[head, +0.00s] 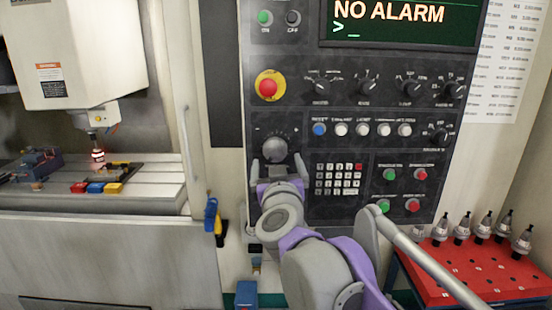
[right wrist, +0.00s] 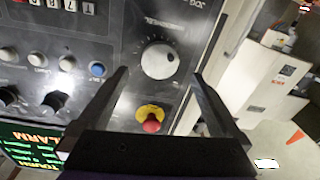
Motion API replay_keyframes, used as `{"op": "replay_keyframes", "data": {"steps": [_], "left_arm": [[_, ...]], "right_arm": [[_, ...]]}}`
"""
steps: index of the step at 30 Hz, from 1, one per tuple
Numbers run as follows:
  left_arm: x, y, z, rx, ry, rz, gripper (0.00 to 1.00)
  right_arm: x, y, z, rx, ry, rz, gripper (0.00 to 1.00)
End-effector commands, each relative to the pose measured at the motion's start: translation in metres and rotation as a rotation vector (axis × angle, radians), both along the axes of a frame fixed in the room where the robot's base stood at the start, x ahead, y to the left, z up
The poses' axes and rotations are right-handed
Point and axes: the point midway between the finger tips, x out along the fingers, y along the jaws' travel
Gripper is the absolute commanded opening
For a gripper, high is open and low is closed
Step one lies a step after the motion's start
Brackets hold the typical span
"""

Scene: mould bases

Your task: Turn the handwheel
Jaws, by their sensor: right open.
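The handwheel (head: 274,149) is a round grey dial on the dark control panel (head: 300,105), below the red emergency stop button (head: 267,87). In the right wrist view the handwheel (right wrist: 160,60) has a ring of tick marks and a pale knob. My right gripper (head: 276,168) is in front of the panel at the handwheel's lower edge in the head view. Its two fingers are spread, and in the right wrist view the handwheel shows between and beyond the fingertips. I cannot tell whether they touch it. My left gripper is out of view.
The keypad (head: 338,179) and coloured buttons lie right of the handwheel. A screen (head: 400,22) reads NO ALARM. A red tray (head: 470,268) with several tool holders stands at the lower right. The machine's work table (head: 140,195) is at the left.

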Motion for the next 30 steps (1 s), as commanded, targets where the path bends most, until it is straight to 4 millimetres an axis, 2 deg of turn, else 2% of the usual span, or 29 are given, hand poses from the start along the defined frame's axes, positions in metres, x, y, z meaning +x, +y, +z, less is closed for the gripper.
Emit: {"op": "replay_keyframes", "data": {"steps": [3,10,30], "left_arm": [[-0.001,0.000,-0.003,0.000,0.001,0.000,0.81],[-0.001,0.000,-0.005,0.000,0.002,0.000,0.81],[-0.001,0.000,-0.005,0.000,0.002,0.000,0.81]], "right_arm": [[-0.024,-0.001,-0.002,0.001,0.000,0.002,1.00],[-0.048,-0.002,-0.002,0.001,0.000,0.000,1.00],[-0.050,-0.003,-0.002,0.000,0.000,0.000,1.00]]}}
